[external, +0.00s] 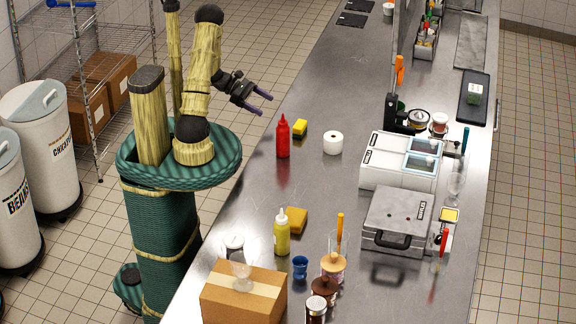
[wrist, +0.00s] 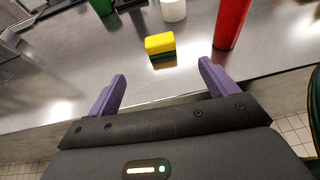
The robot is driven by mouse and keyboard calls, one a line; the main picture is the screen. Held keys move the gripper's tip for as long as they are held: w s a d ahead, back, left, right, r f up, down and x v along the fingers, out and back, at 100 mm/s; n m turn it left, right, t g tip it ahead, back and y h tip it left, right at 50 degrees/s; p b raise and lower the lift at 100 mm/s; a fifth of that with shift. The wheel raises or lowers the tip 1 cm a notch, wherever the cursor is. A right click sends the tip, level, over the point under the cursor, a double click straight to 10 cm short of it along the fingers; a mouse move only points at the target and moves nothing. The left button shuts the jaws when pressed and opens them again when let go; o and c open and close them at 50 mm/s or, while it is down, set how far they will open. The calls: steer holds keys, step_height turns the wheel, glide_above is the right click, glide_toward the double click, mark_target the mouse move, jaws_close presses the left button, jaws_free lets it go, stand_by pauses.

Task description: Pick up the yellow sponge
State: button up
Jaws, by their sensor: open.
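The yellow sponge (external: 300,128) lies on the steel counter just right of the red squeeze bottle (external: 283,137) in the external view. In the wrist view the sponge (wrist: 160,43) is a yellow block with a dark green underside, beyond my fingertips and between their lines. My gripper (external: 264,104) is open and empty, in the air at the counter's left edge, to the left of the sponge. Its two purple fingers show in the wrist view (wrist: 162,75), spread apart. The red bottle stands close to the sponge, on its right in the wrist view.
A white roll (external: 333,143) stands right of the sponge. An orange-yellow sponge (external: 292,220) lies nearer the front, behind a yellow bottle (external: 281,236). A cardboard box (external: 244,298) stands at the front. The steel counter (external: 330,80) is clear behind the yellow sponge.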

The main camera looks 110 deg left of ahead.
steer(key=p, duration=0.2)
glide_toward(301, 124)
steer(key=x, duration=0.4)
steer(key=shift+w+f, duration=0.1)
steer(key=shift+f, duration=0.25)
steer(key=shift+w+f, duration=0.2)
steer(key=shift+w, duration=0.1)
steer(key=p+x, duration=0.1)
steer(key=x, duration=0.4)
steer(key=shift+w+f+p, duration=0.1)
steer(key=shift+p, duration=0.2)
steer(key=c, duration=1)
